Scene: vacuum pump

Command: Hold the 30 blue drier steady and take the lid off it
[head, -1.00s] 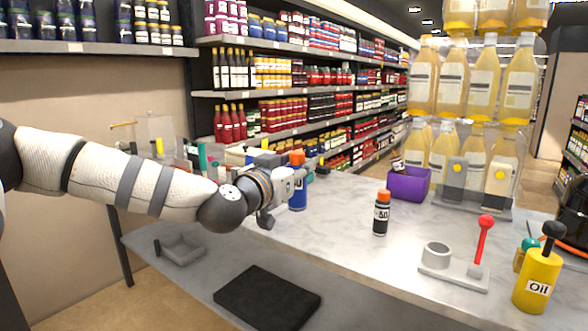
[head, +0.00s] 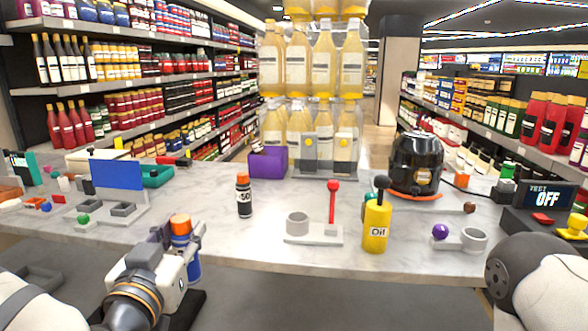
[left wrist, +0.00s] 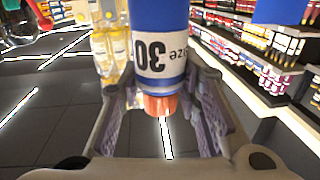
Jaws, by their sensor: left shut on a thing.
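The 30 blue drier (head: 194,268) is a blue cylinder with a white label and an orange lid (head: 181,225). It stands nearly upright in my left gripper (head: 178,252), at the near edge of the counter in the head view. In the left wrist view the drier (left wrist: 158,50) appears upside down, its "30" label inverted and the orange lid (left wrist: 160,104) on it. The gripper's fingers (left wrist: 162,100) lie on both sides of it, shut on it. My right arm shows at the lower right of the head view; its gripper is out of view.
A black bottle with an orange cap (head: 244,198) stands on the counter (head: 330,258). Beside it are a grey stand with a red lever (head: 332,205), a yellow oil can (head: 376,226) and a purple box (head: 268,161). The counter's near middle strip is clear.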

